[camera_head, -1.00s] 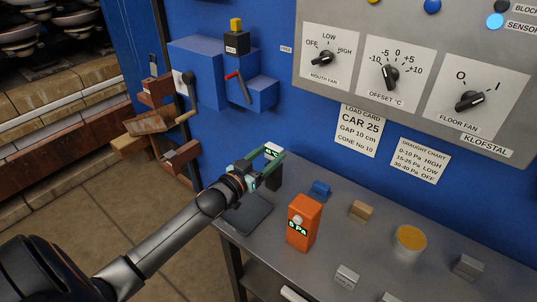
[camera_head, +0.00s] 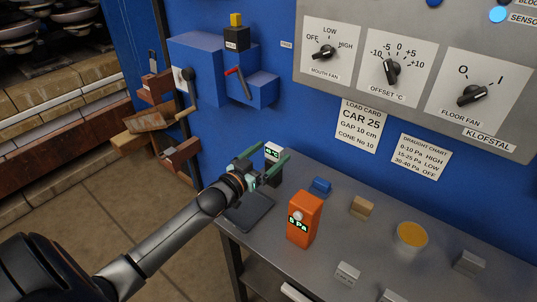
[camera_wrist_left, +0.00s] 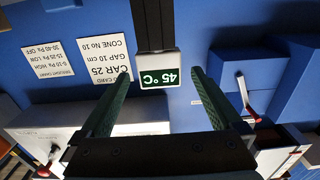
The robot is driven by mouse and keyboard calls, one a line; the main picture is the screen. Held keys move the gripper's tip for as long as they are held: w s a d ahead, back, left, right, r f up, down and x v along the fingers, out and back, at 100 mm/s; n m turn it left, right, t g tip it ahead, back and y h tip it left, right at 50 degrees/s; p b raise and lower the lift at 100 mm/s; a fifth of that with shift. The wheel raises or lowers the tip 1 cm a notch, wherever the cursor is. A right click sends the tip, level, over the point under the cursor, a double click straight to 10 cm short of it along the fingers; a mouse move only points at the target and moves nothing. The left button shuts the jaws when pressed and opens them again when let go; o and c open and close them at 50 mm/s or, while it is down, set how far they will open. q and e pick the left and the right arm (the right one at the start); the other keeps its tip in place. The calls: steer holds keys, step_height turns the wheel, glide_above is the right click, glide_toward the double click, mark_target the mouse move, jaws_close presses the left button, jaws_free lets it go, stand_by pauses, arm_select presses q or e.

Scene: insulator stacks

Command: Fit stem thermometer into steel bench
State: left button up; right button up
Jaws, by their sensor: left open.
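The stem thermometer, a small unit with a white head (camera_head: 273,150) and a lit display, stands upright near the back left of the steel bench (camera_head: 345,222). In the left wrist view its display (camera_wrist_left: 159,78) reads 45 °C, with a dark body behind it. My left gripper (camera_head: 272,156) has green fingers spread open. In the left wrist view the head lies between the fingertips (camera_wrist_left: 161,76), with a gap on both sides. The thermometer's lower part is mostly hidden by the gripper. No socket for it can be made out. My right gripper is not in view.
An orange meter (camera_head: 304,220) stands just right of my gripper, beside a dark pad (camera_head: 249,211). A blue block (camera_head: 320,187), a tan block (camera_head: 362,207) and a yellow-topped cup (camera_head: 411,238) stand farther right. The blue wall and control panel (camera_head: 420,90) rise behind.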

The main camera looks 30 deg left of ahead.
arm_select(q)
steer(key=s+a, duration=0.1)
steer(key=s, duration=1.1)
steer(key=shift+s, duration=0.25)
steer(key=shift+s, duration=0.1)
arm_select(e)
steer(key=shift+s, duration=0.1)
